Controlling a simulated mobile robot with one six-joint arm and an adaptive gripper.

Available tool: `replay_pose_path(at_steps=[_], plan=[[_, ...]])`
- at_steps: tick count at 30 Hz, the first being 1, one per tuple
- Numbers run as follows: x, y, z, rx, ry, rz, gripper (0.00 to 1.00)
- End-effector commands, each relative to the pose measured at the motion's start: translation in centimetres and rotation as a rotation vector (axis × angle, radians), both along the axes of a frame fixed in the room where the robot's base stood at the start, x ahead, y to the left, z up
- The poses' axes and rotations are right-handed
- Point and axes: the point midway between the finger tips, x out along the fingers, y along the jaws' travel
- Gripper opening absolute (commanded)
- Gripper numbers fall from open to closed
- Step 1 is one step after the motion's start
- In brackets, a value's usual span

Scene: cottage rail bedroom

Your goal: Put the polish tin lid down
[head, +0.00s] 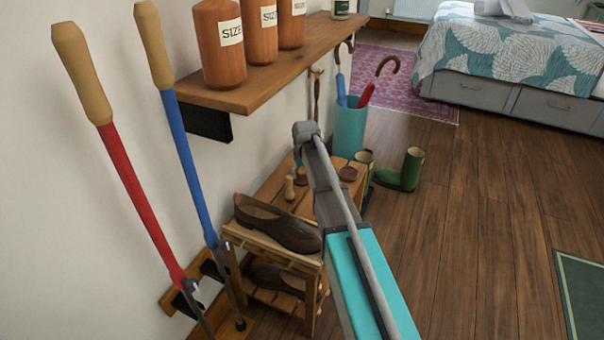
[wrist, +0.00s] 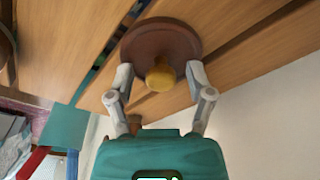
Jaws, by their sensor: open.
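The polish tin lid (wrist: 160,38), a round dark brown disc with a yellowish knob, shows in the wrist view against the slatted wooden top of the shoe rack (wrist: 60,45). My gripper (wrist: 159,78) is open, with one finger on each side of the knob and a gap showing on both sides. Whether the lid lies on the slats or on something else cannot be told. In the head view my arm largely hides the gripper over the rack (head: 271,184).
A brown shoe (head: 278,224) stands at the rack's near end, beside a small wooden peg-like piece (head: 289,188). A teal umbrella stand (head: 349,130) and green boots (head: 402,171) are beyond. A wall shelf (head: 250,88) with orange jars overhangs at left.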

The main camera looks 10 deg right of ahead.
Motion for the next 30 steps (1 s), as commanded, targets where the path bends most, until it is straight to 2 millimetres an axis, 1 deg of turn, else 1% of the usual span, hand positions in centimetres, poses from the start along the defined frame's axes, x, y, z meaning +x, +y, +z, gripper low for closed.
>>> replay_pose_path(at_steps=[5,11,30], plan=[[0.0,0.0,0.2,0.000,0.000,0.000,0.68],[-0.1,0.0,0.9,0.000,0.000,0.000,0.68],[-0.8,-0.1,6.0,0.000,0.000,0.000,0.68]])
